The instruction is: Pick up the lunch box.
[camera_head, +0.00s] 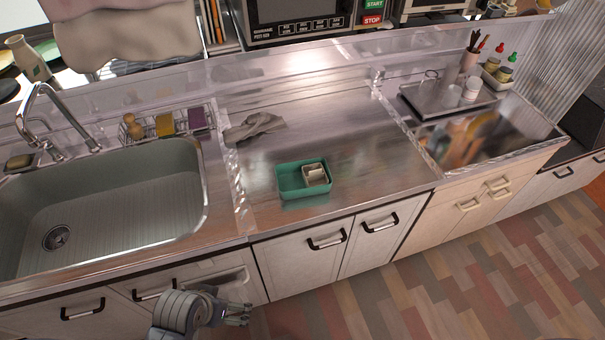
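My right gripper is not in view.
A grey cloth (254,127) lies behind the lunch box. A sink (110,205) with a faucet (45,105) is at the left. A tray (445,98) with cups is at the right. A microwave (295,20) stands behind. The counter around the lunch box is clear.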

